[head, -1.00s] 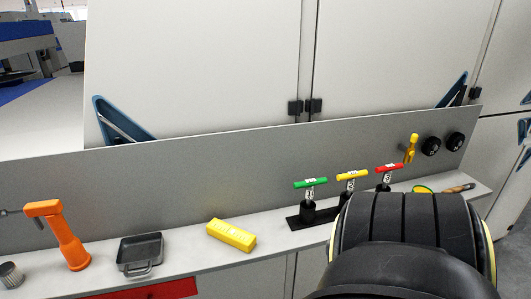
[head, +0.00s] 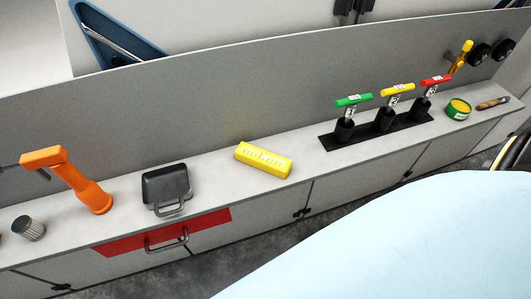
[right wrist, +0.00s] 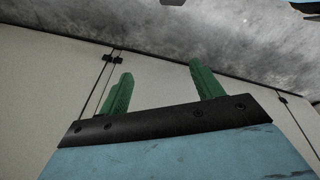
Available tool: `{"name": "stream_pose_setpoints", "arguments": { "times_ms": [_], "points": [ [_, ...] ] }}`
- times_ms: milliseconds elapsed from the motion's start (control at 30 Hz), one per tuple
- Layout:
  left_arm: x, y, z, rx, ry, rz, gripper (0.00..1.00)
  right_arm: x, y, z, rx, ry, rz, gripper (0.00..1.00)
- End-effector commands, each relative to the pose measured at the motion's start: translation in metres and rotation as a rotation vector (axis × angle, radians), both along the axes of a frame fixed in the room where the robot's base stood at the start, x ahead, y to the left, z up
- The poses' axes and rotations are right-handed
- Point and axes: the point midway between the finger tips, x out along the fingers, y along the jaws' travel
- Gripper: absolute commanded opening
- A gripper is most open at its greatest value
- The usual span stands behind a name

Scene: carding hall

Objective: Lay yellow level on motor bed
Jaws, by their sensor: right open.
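A yellow block-shaped piece with small raised marks on its top (head: 263,160), the only loose thing here that could be the yellow level, lies on the grey ledge (head: 222,169) against the wall panel. I cannot make out a motor bed in either view. My right gripper (right wrist: 160,72), with two green fingers set well apart, is open and empty in the right wrist view. It faces pale cabinet doors and the grey floor, with the yellow piece out of that view. My left gripper is not in view.
A red drawer (head: 203,228) sits below.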

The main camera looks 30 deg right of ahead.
Motion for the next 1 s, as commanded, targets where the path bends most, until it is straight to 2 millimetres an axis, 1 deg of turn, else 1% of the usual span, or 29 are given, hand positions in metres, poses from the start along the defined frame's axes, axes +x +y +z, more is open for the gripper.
{"name": "stream_pose_setpoints", "arguments": {
  "times_ms": [33, 67, 100, 167, 200, 267, 300, 367, 400, 467, 500, 667, 733, 767, 800, 867, 900, 967, 1000],
  "points": [
    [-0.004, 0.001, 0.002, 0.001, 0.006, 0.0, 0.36, 0.018, -0.003, 0.023, -0.012, -0.031, 0.002, 0.66],
    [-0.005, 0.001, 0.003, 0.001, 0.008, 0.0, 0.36, 0.028, -0.004, 0.036, -0.02, -0.045, 0.003, 0.66],
    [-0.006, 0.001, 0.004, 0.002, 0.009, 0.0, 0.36, 0.039, -0.005, 0.054, -0.031, -0.064, 0.005, 0.66],
    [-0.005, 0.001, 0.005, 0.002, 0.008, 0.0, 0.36, 0.057, -0.008, 0.083, -0.047, -0.094, 0.006, 0.66],
    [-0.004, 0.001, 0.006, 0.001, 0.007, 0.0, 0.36, 0.066, -0.009, 0.103, -0.06, -0.112, 0.006, 0.66],
    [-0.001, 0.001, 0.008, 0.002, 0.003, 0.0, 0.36, 0.079, -0.012, 0.134, -0.078, -0.143, 0.003, 0.66],
    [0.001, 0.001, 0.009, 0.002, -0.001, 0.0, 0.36, 0.086, -0.014, 0.156, -0.088, -0.163, 0.0, 0.66],
    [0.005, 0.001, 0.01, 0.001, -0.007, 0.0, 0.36, 0.094, -0.016, 0.187, -0.105, -0.19, -0.005, 0.66],
    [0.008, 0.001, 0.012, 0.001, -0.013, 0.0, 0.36, 0.097, -0.018, 0.206, -0.114, -0.207, -0.009, 0.66],
    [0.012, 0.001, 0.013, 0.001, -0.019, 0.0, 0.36, 0.101, -0.02, 0.233, -0.127, -0.229, -0.016, 0.66],
    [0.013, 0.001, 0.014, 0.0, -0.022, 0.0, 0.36, 0.102, -0.021, 0.249, -0.136, -0.243, -0.02, 0.66],
    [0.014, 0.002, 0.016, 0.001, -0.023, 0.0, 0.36, 0.103, -0.026, 0.309, -0.164, -0.299, -0.039, 0.66],
    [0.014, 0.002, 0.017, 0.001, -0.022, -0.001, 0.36, 0.105, -0.035, 0.337, -0.202, -0.347, -0.04, 0.66],
    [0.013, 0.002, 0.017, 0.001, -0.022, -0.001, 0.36, 0.109, -0.042, 0.352, -0.238, -0.388, -0.035, 0.66],
    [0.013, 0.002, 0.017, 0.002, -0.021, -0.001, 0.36, 0.117, -0.055, 0.37, -0.305, -0.456, -0.018, 0.66],
    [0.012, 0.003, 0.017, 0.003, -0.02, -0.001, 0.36, 0.129, -0.069, 0.391, -0.397, -0.55, 0.018, 0.66],
    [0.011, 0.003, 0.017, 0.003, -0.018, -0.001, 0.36, 0.138, -0.077, 0.404, -0.458, -0.615, 0.048, 0.66],
    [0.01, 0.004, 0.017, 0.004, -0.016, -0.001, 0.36, 0.151, -0.087, 0.426, -0.554, -0.713, 0.105, 0.66],
    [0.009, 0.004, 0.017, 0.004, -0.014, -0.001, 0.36, 0.159, -0.092, 0.441, -0.62, -0.78, 0.153, 0.66]
  ]
}}
